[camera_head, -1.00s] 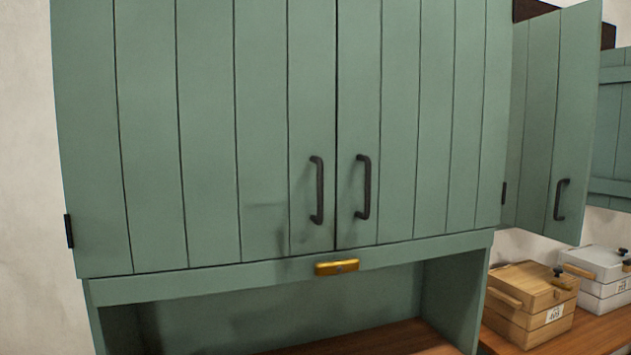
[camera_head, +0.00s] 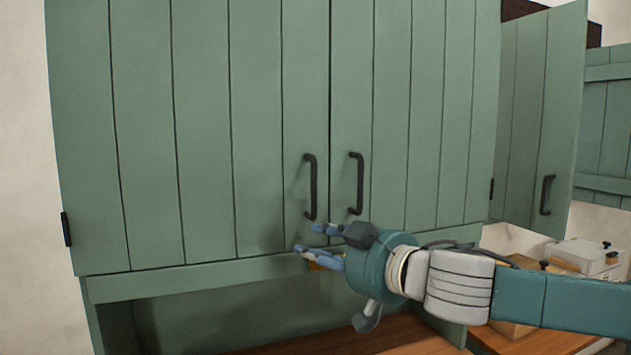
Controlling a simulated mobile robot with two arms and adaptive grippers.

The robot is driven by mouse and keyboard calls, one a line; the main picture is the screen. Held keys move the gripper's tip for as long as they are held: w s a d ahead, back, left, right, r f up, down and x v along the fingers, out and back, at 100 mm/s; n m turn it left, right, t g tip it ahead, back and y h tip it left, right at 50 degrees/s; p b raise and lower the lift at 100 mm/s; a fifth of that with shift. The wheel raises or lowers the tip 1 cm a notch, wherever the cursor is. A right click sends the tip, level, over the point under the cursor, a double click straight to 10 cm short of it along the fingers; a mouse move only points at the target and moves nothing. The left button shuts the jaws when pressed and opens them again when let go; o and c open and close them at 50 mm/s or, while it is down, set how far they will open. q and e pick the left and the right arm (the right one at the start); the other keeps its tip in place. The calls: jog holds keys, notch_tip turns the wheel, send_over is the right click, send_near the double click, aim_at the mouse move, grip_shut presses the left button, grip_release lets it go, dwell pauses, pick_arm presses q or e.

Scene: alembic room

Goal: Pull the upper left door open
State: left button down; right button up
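The upper left door (camera_head: 200,120) is green and planked and stands closed. Its dark vertical handle (camera_head: 310,187) is near its right edge, and a hinge shows at its lower left. The upper right door (camera_head: 415,110) is closed beside it, with its own dark handle (camera_head: 356,183). My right gripper (camera_head: 305,238) comes in from the right, with its fingers pointing left, just below the left door's handle. Its two fingers are apart with nothing seen between them, and it does not appear to hold the handle. My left gripper is out of view.
An open green door (camera_head: 545,120) stands out at the right. A pale box (camera_head: 582,257) sits on the wooden counter, partly behind my arm. An open shelf lies below the doors.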

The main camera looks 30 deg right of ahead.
jog(key=s+d+r+m+t, duration=0.2)
jog(key=s+r, duration=0.3)
jog(key=r, duration=0.5)
jog(key=p, duration=0.4)
send_over(316, 212)
jog(key=shift+w+d+r+h, duration=0.15)
jog(key=shift+w+r+h, duration=0.15)
jog(key=shift+w+h, duration=0.1)
jog(key=shift+s, duration=0.1)
grip_shut()
